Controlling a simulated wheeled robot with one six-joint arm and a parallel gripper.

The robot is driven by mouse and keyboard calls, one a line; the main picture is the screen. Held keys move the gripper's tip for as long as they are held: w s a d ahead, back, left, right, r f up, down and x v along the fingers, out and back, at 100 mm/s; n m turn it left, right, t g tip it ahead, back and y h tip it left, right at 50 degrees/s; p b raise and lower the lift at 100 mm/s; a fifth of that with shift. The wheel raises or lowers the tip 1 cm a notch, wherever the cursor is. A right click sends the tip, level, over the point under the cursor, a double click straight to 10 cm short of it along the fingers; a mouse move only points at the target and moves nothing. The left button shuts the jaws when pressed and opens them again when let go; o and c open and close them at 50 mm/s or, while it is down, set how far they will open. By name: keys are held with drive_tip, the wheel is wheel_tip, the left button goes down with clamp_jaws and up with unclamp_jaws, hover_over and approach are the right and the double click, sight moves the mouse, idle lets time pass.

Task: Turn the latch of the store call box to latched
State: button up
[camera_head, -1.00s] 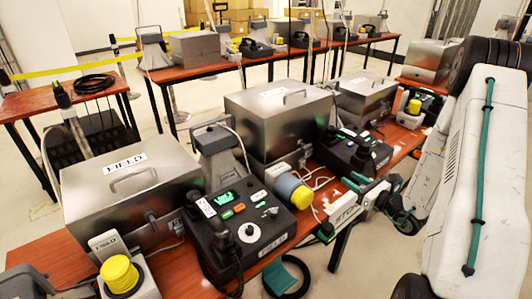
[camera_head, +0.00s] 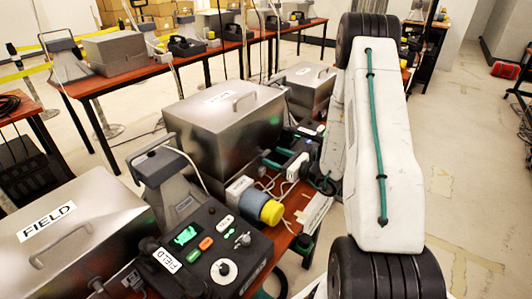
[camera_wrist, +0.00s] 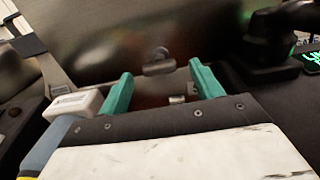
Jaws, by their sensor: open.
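A closed metal box (camera_head: 205,130) with a lid handle stands mid-table in the head view; its lid label is too small to read surely. My gripper (camera_head: 277,158) is beside its right front. In the wrist view the box's metal front (camera_wrist: 100,35) fills the upper part. A short grey latch-like knob (camera_wrist: 158,68) on it appears beyond and between my teal fingertips. A small metal piece (camera_wrist: 178,99) shows lower between the fingers. My gripper (camera_wrist: 160,85) is open and empty, with no clear contact on the knob. Whether the latch is turned I cannot tell.
A second metal box marked FIELD (camera_head: 70,225) is at the left. A yellow-capped cylinder (camera_head: 270,210) and loose cables lie close below my gripper. Another metal box (camera_head: 305,85) stands behind. Open floor is at the right.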

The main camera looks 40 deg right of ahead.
sight(269, 154)
drive_tip(key=x, duration=0.4)
drive_tip(key=shift+w+a, duration=0.1)
drive_tip(key=shift+a, duration=0.05)
drive_tip(key=c, duration=1)
